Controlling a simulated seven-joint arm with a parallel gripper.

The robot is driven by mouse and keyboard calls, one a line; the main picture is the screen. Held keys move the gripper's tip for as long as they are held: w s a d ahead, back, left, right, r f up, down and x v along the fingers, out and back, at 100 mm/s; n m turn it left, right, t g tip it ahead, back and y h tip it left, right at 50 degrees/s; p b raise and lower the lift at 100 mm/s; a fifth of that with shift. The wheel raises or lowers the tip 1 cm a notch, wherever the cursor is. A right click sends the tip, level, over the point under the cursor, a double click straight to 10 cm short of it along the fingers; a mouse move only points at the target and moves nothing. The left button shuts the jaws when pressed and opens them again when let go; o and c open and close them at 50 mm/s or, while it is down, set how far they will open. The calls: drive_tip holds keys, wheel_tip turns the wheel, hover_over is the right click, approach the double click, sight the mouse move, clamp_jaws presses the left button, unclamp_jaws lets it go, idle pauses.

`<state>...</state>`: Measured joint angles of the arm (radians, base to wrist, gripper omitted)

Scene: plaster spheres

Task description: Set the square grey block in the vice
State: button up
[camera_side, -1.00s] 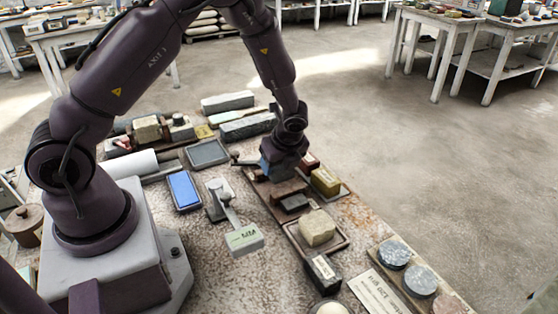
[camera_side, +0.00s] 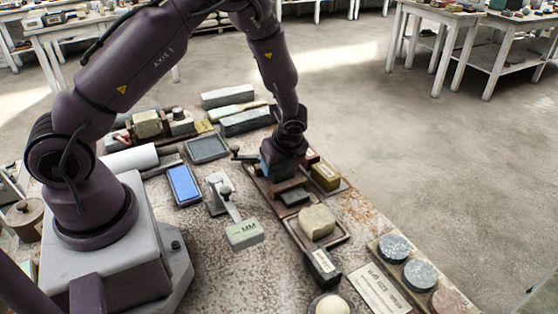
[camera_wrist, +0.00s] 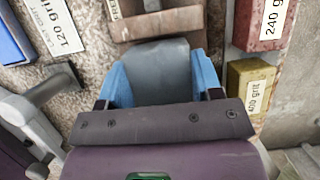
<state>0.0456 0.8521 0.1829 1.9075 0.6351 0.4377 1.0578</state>
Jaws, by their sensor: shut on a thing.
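My gripper (camera_wrist: 163,85) has blue fingers shut on the square grey block (camera_wrist: 158,65), which sits between them in the wrist view. In the side view my gripper (camera_side: 284,172) is low over the far end of a brown wooden fixture, which seems to be the vice (camera_side: 254,184). A brown crosspiece of it (camera_wrist: 163,24) lies just beyond the block in the wrist view. The block is hidden behind my gripper in the side view. I cannot tell whether the block touches the vice or its bed.
A yellow 400 grit box (camera_wrist: 249,86) and a red 240 grit box (camera_wrist: 262,22) stand close on the right. A pale stone in a tray (camera_side: 317,222) is nearer the side camera. A grey lever tool (camera_side: 222,192) and a blue stone (camera_side: 184,185) lie to the left.

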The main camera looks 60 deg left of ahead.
drive_tip(key=shift+f, duration=0.9)
drive_tip(key=o, duration=1.2)
drive_tip(key=shift+r, duration=1.95)
